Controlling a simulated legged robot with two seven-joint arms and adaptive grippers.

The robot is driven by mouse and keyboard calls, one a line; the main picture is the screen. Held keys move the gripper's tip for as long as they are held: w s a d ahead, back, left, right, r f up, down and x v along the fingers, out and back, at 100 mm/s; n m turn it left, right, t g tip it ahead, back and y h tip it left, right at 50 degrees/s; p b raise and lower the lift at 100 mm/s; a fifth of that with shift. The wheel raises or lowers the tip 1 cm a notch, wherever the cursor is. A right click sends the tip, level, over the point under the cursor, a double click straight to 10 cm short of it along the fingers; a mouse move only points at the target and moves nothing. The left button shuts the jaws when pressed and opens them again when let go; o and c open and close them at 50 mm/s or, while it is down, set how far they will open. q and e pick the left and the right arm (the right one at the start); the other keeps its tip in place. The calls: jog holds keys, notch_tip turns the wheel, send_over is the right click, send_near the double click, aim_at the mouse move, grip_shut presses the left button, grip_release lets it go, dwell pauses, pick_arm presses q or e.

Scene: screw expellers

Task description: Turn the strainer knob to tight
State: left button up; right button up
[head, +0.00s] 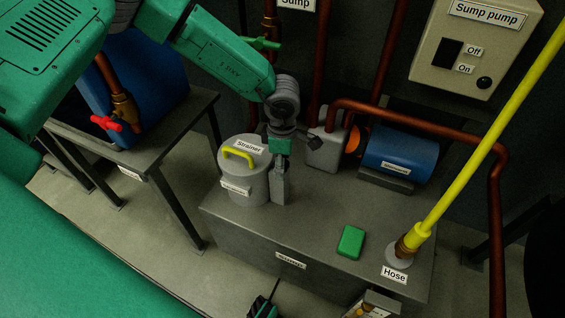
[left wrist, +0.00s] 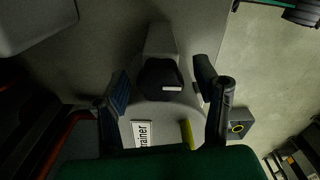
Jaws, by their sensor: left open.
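The strainer (head: 258,190) is a grey cylinder with a yellow handle and a "Strainer" label, at the left end of the grey bench. A grey post (head: 281,188) stands at its right side. In the left wrist view the black strainer knob (left wrist: 158,74) sits by this post (left wrist: 160,38), with a short white mark on it. My left gripper (head: 281,148) is over the post; in the left wrist view its open fingers (left wrist: 161,80) stand either side of the knob. I cannot tell whether they touch it. In the head view the knob is hidden.
The bench also holds a blue motor (head: 400,152), a green block (head: 351,242) and a yellow hose (head: 460,170). A copper pipe (head: 430,122) runs behind. My right gripper (head: 263,307) shows partly at the bottom edge. A side table (head: 165,135) stands left.

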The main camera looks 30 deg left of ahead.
pick_arm(q)
jog(key=shift+a+f, duration=0.1)
jog(key=shift+a, duration=0.25)
jog(key=c, duration=1.1)
jog(key=shift+c, duration=0.2)
jog(key=shift+m+p, duration=0.4)
jog(key=shift+p, duration=0.25)
jog(key=m+p, duration=0.3)
jog(key=p, duration=0.1)
jog(key=shift+r+m, duration=0.2)
jog(key=shift+m, duration=0.2)
jog(key=m+p, duration=0.1)
jog(key=m, duration=0.1)
jog(key=shift+m, duration=0.3)
jog(key=shift+w+f+m+p, duration=0.1)
jog(key=shift+m+p, duration=0.45)
jog(key=shift+m, duration=1.05)
jog(key=shift+w, duration=0.1)
